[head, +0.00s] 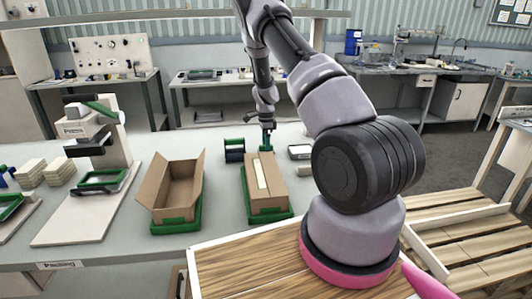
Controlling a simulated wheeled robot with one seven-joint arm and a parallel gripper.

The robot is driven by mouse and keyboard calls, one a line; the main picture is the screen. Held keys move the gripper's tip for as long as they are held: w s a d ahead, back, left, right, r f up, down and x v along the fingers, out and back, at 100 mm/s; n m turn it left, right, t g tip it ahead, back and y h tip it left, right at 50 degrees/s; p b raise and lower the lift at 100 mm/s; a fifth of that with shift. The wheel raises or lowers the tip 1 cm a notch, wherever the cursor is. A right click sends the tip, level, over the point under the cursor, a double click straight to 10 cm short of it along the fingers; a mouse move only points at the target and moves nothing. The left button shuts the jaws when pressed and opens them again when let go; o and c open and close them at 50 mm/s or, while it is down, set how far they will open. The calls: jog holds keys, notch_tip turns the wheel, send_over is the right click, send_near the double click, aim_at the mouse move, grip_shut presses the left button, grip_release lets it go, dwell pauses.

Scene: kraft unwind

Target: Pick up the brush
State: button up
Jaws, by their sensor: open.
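My gripper (267,126) points down over the far end of a closed cardboard box (266,181), with its jaws open. A small green upright thing (266,143) shows directly beneath the jaws, behind the box; it may be the brush, but it is too small to be sure. I cannot tell whether the jaws touch it or stand around it. Its lower end is hidden by the box.
An open cardboard box (172,196) stands left on a green tray. A dark green-blue holder (234,150) and a small grey-white device (300,152) flank the gripper. A white press (97,150) stands at left. A wooden pallet (470,240) lies at right.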

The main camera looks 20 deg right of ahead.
grip_shut()
jog(key=shift+r, duration=0.1)
notch_tip(320, 180, up, 10)
jog(key=shift+f, duration=0.1)
dwell(0.4)
jog(key=c, duration=1)
grip_release()
jog(key=shift+c, duration=1.4)
